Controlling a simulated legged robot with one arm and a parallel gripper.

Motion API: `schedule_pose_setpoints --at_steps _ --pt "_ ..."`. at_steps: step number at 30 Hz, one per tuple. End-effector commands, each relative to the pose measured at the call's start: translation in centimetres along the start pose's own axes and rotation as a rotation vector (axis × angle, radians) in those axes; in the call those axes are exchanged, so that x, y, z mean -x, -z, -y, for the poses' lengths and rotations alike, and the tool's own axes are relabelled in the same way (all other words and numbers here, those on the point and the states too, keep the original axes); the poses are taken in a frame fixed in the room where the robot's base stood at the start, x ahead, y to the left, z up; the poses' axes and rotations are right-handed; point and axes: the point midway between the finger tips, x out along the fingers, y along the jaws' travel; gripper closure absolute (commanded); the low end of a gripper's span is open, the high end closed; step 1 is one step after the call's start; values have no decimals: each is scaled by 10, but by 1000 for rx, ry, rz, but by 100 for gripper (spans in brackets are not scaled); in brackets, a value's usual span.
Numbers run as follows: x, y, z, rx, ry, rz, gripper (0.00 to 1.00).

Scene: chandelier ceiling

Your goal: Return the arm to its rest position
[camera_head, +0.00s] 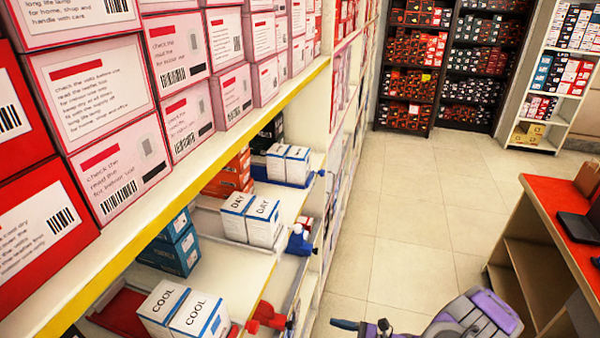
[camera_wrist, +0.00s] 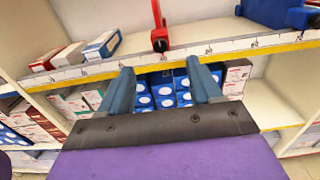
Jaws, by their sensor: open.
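My gripper (camera_wrist: 160,68) is open in the wrist view, its two blue fingers spread apart with nothing held between them. It faces a shelf (camera_wrist: 222,45) with a white and yellow front edge. Blue boxes with white ovals (camera_wrist: 165,92) show beyond and between the fingers, on a lower level. In the head view, part of my purple arm (camera_head: 485,315) shows at the bottom right, over the aisle between the shelving and a red-topped counter. The rest of the arm is cut off by the frame.
Shelving with boxes (camera_head: 115,175) runs along the left, holding COOL boxes (camera_head: 185,312) and DAY boxes (camera_head: 250,220). The red-topped counter (camera_head: 545,200) stands at right. Tiled floor (camera_head: 400,205) is clear between them. Dark shelves (camera_head: 440,100) stand at the back. A red tool-like item (camera_wrist: 159,40) stands above the fingers.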

Motion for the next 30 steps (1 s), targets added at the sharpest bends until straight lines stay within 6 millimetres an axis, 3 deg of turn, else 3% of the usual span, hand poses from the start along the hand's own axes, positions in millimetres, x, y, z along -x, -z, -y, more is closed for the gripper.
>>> schedule_pose_setpoints --at_steps 5,11,21,30 --pt "-15 -26 -3 53 -68 9 36" --pt "-46 -87 -22 190 -253 12 36" --pt "-75 -174 -82 435 -584 -32 36" --pt "-73 -223 -141 649 -859 -125 36"
